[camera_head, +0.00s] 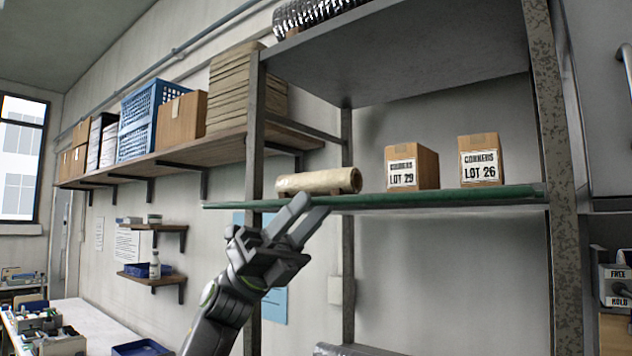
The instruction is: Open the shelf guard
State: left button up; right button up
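A green, glass-like panel (440,198) shows nearly edge-on as a thin strip along the front of the middle shelf of the grey metal rack. I take it to be the shelf guard. Its left end sticks out past the rack's left front post. My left gripper (314,204) reaches up from below, its two fingers apart with nothing seen between them. The fingertips overlap the strip's left part in the picture; I cannot tell whether they touch it. My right gripper is not in view.
A tan roll (319,181), a box marked LOT 29 (411,167) and a box marked LOT 26 (478,161) stand just behind the strip. The rack's left post (256,120) is close to my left gripper. A wooden wall shelf (190,157) holds boxes at left.

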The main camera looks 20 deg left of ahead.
pick_arm(q)
jog(key=shift+p+x, duration=0.35)
jog(key=shift+x, duration=0.85)
jog(key=shift+f, duration=0.1)
grip_shut()
